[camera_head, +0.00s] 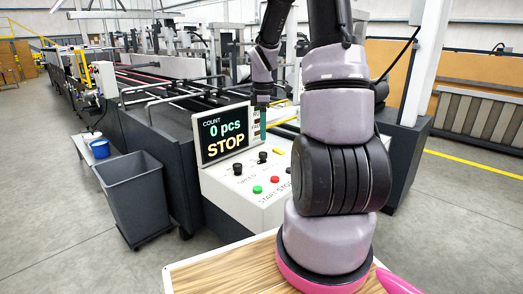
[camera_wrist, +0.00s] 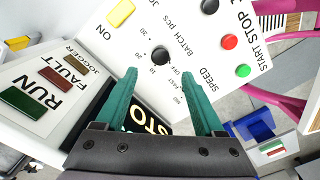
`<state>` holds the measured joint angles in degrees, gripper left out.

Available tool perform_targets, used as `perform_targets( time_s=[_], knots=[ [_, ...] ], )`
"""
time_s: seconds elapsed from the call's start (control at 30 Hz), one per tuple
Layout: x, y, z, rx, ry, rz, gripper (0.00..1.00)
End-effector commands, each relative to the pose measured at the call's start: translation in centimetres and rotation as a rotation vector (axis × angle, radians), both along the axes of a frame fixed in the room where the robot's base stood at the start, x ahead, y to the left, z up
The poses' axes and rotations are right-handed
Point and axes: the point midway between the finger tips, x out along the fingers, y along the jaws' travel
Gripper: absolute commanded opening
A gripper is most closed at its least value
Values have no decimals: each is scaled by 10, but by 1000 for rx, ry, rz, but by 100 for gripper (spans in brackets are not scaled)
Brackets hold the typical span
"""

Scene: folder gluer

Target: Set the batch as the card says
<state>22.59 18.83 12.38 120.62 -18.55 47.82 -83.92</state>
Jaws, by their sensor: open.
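My gripper (camera_wrist: 160,73) is open, its two teal fingers pointing at the control panel (camera_wrist: 190,85). The black batch pcs knob (camera_wrist: 161,55) lies between and beyond the fingertips in the wrist view, with numbers around it. I cannot tell its exact setting or its distance from the fingers. The green button (camera_wrist: 241,70) and red button (camera_wrist: 229,41) lie to the right, by the START and STOP labels. The display (camera_head: 224,135) reads COUNT 0 pcs, STOP. I see no readable card.
A yellow switch (camera_wrist: 121,13) is marked ON. RUN (camera_wrist: 22,100), FAULT (camera_wrist: 57,78) and JOGGER (camera_wrist: 80,54) lamps sit beside the display. A grey bin (camera_head: 137,198) stands left of the panel. A wooden-topped surface (camera_head: 215,272) is in front.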

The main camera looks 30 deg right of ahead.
Motion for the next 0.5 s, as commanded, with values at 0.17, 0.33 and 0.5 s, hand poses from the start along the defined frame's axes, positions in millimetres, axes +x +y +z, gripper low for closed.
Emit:
perform_targets(
  time_s=[0.17, 0.33, 0.5],
  knots=[
    [-1, 0, -37, 1, 5, 0, 71],
    [0, 1, -63, 1, 3, -1, 71],
    [0, 0, -77, 0, 0, -2, 71]
  ],
)
